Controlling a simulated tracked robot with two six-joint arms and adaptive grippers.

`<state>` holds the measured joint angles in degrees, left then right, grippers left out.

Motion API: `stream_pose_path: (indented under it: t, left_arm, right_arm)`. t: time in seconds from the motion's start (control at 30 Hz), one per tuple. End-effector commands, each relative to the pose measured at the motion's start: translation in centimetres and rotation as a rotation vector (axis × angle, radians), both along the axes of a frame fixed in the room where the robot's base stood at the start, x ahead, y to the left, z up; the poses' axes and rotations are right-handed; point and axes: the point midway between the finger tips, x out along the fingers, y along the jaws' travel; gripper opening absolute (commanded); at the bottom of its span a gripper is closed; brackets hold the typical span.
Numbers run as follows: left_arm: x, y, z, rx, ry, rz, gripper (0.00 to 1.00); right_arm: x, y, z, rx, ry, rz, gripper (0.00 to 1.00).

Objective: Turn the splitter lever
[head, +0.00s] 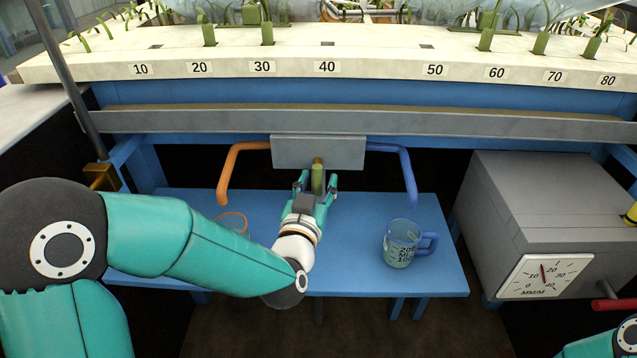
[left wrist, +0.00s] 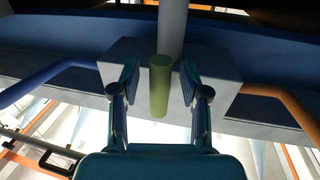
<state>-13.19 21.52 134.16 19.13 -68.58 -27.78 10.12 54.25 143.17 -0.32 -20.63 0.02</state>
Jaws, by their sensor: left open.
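The splitter lever (head: 318,178) is a short olive-green cylinder below the front of a grey box (head: 300,152). An orange pipe (head: 231,162) leaves the box on the left and a blue pipe (head: 404,165) on the right. My left gripper (head: 317,185) is open, with one finger on each side of the lever. In the left wrist view the lever (left wrist: 160,86) stands between the two spread fingers, with visible gaps on both sides. My right gripper is not in view.
A blue-handled measuring jug (head: 398,246) stands on the blue shelf (head: 445,262) under the blue pipe. An orange-rimmed jug (head: 233,220) is partly hidden behind my left arm. A grey box with a dial (head: 543,277) stands at the right. A numbered white ledge (head: 385,68) runs above.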

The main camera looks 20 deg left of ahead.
Motion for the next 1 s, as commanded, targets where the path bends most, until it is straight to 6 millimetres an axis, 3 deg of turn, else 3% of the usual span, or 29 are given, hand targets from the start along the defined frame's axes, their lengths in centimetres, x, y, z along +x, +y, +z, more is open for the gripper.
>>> stream_pose_path:
  t: [0.07, 0.33, 0.67, 1.0]
  left_arm:
    - [0.0, 0.0, 0.0, 0.0, 0.0, 0.0, 0.45]
    - [0.0, 0.0, 0.0, 0.0, 0.0, 0.0, 0.0]
    - [0.0, 0.0, -0.1, -0.018, -0.007, 0.0, 0.0]
    - [0.1, -0.6, -0.5, -0.175, -0.054, -0.001, 0.0]
  right_arm:
    - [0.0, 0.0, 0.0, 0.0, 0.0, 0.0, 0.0]
    - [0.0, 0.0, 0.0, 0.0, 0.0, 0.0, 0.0]
    - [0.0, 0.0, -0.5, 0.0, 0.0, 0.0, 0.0]
    - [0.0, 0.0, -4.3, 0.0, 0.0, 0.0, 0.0]
